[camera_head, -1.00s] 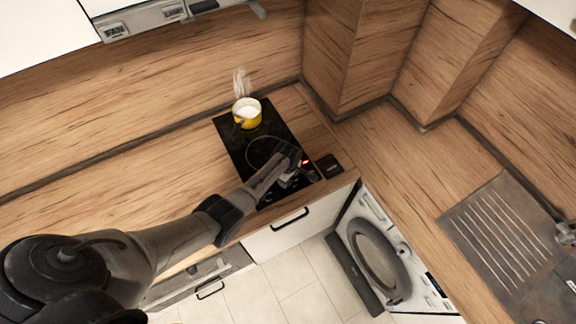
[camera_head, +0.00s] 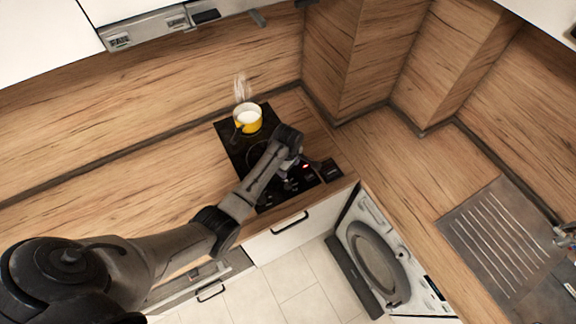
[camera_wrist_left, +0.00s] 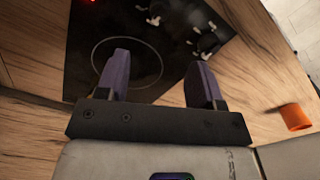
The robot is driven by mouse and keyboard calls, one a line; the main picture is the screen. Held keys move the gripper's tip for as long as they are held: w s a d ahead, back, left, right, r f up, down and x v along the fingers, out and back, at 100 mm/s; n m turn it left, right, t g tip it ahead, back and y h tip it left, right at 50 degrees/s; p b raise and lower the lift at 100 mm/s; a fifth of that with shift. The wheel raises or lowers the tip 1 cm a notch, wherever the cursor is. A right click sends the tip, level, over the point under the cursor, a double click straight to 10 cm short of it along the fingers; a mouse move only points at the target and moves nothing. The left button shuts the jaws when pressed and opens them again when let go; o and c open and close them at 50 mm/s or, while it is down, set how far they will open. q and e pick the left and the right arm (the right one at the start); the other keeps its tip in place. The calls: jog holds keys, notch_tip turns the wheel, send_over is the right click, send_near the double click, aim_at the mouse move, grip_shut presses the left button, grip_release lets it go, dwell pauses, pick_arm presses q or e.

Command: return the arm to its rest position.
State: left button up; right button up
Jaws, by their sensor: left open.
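My left arm (camera_head: 190,245) comes in from the left in the head view and reaches over the black cooktop (camera_head: 232,147). My left gripper (camera_head: 294,184) is above the front part of the cooktop, small and partly hard to make out against the dark glass. In the left wrist view the two purple fingers of the gripper (camera_wrist_left: 163,68) stand wide apart with nothing between them. Below them are the glass, a cooking ring (camera_wrist_left: 95,62) and dark control knobs (camera_wrist_left: 205,36). My right gripper is not in view.
A yellow pot (camera_head: 248,119) with white contents steams on the rear of the cooktop. A red light (camera_head: 306,166) glows near its front. A hood (camera_head: 150,28) hangs above; a washing machine (camera_head: 375,255) and metal drainboard (camera_head: 505,235) are right. An orange object (camera_wrist_left: 295,116) shows in the wrist view.

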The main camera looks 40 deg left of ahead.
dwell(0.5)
pick_arm(q)
jog(key=w+d+r+m+t+y, duration=0.1)
jog(key=w+r+m+t, duration=0.15)
jog(key=r+m, duration=0.55)
jog(key=w+d+r+m+t, duration=0.1)
jog(key=w+r+m+t, duration=0.15)
jog(key=r+m, duration=0.6)
jog(key=s+d+r+m+t, duration=0.2)
jog(key=s+d+r+t, duration=0.1)
jog(key=s+r, duration=0.2)
jog(key=s+d+m+p, duration=0.1)
jog(key=s+d, duration=0.1)
jog(key=s, duration=0.5)
jog(key=s+d+m+p, duration=0.1)
jog(key=s+d, duration=0.2)
jog(key=s, duration=0.3)
jog(key=s+f+g+p, duration=0.1)
jog(key=s+f, duration=0.3)
jog(key=s, duration=0.5)
jog(key=s+d+f+g+h, duration=0.1)
jog(key=s+f+g, duration=0.2)
jog(key=s, duration=0.6)
notch_tip(320, 180, down, 2)
jog(key=shift+d+f+p, duration=0.25)
jog(key=shift+p, duration=0.15)
jog(key=shift+s, duration=0.1)
